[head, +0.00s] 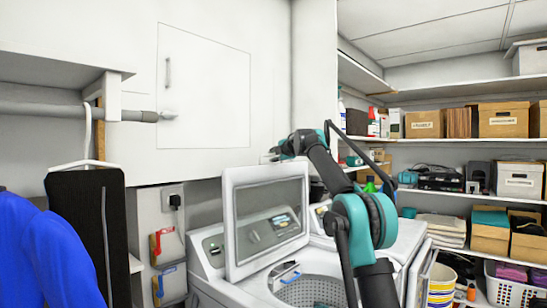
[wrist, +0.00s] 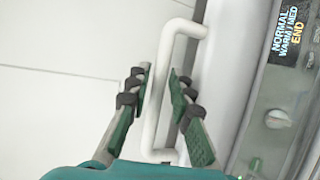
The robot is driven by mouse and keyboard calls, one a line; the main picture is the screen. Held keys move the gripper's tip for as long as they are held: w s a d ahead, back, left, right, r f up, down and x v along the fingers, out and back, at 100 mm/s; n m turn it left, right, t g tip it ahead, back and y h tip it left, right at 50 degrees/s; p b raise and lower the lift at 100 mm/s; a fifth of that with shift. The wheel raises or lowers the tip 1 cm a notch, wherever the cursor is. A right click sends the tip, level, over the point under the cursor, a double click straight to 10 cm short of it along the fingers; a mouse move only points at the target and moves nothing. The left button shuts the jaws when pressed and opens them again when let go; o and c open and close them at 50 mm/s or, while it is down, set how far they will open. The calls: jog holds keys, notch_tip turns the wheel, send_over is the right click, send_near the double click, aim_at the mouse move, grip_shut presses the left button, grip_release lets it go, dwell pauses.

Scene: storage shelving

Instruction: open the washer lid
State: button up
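The white washer (head: 213,283) stands at the lower middle of the head view. Its framed lid (head: 232,225) is raised and stands near upright, with the control panel seen through its window. The open drum (head: 315,290) shows below it. My gripper (head: 272,156) is at the lid's top edge, small and partly hidden in the head view. Finger contact is hard to see exactly.
A white wall cabinet (head: 205,95) is behind the lid. Shelves with boxes (head: 503,120) fill the right side. A dark garment (head: 90,230) hangs at the left, next to a blue one (head: 40,260). A laundry basket (head: 512,292) stands at the lower right.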

grip_shut()
dwell(0.3)
jog(key=s+d, duration=0.5)
jog(key=d, duration=0.2)
jog(key=shift+s+d+f, duration=0.15)
jog(key=shift+s+f, duration=0.15)
jog(key=shift+s, duration=0.1)
grip_release()
